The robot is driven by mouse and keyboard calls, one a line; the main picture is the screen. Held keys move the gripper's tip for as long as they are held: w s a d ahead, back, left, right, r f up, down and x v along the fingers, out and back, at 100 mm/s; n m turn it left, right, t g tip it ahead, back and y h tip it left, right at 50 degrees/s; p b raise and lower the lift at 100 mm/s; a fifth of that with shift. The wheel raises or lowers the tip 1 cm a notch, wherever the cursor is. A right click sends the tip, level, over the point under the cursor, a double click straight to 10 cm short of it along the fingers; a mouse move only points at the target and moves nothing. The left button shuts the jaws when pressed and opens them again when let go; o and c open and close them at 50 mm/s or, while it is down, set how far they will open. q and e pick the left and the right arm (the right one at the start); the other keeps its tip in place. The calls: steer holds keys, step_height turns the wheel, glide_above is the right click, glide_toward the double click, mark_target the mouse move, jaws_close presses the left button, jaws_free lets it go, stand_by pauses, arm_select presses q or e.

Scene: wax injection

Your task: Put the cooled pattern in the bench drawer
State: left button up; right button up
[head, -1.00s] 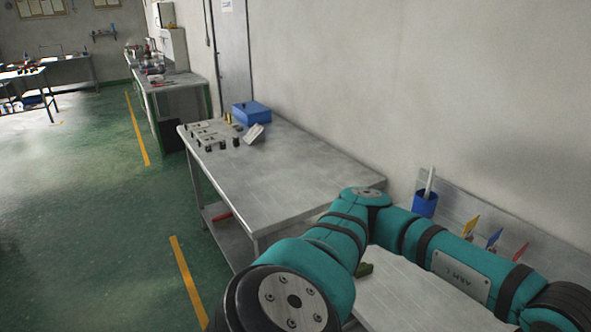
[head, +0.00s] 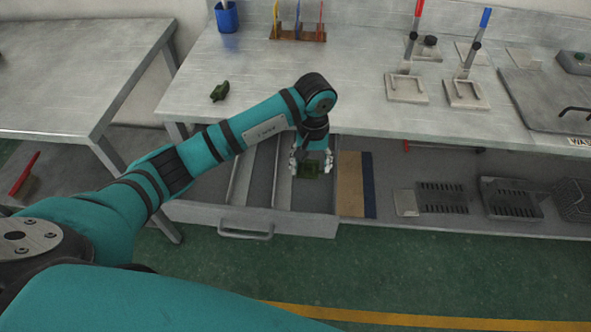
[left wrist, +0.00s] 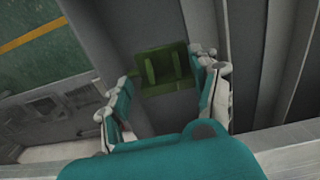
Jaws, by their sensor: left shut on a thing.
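The bench drawer (head: 303,225) is pulled out below the bench front, and its inside is split into long compartments by dividers. My left gripper (head: 311,163) is shut on a dark green wax pattern (head: 309,171) and holds it at the drawer's right compartment. In the left wrist view the pattern (left wrist: 163,70) shows between the fingertips (left wrist: 165,85), with grey drawer walls around it. I cannot tell whether it touches the drawer floor. Another dark green piece (head: 219,92) lies on the bench top (head: 345,85). My right gripper is not in view.
A blue cup (head: 227,17) and a rack of coloured tools (head: 298,35) stand at the back of the bench. Two clamps with red and blue handles stand on the right. The lower shelf (head: 430,170) holds metal trays. A side table (head: 75,70) is at left.

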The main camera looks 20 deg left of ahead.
mark_target(309, 184)
arm_select(q)
step_height(309, 184, down, 2)
steer(key=shift+s+f, duration=0.15)
steer(key=shift+f, duration=0.1)
step_height(309, 184, down, 3)
steer(key=shift+f+p, duration=0.1)
steer(key=shift+p, duration=0.2)
steer(key=shift+f, duration=0.25)
steer(key=o, duration=1)
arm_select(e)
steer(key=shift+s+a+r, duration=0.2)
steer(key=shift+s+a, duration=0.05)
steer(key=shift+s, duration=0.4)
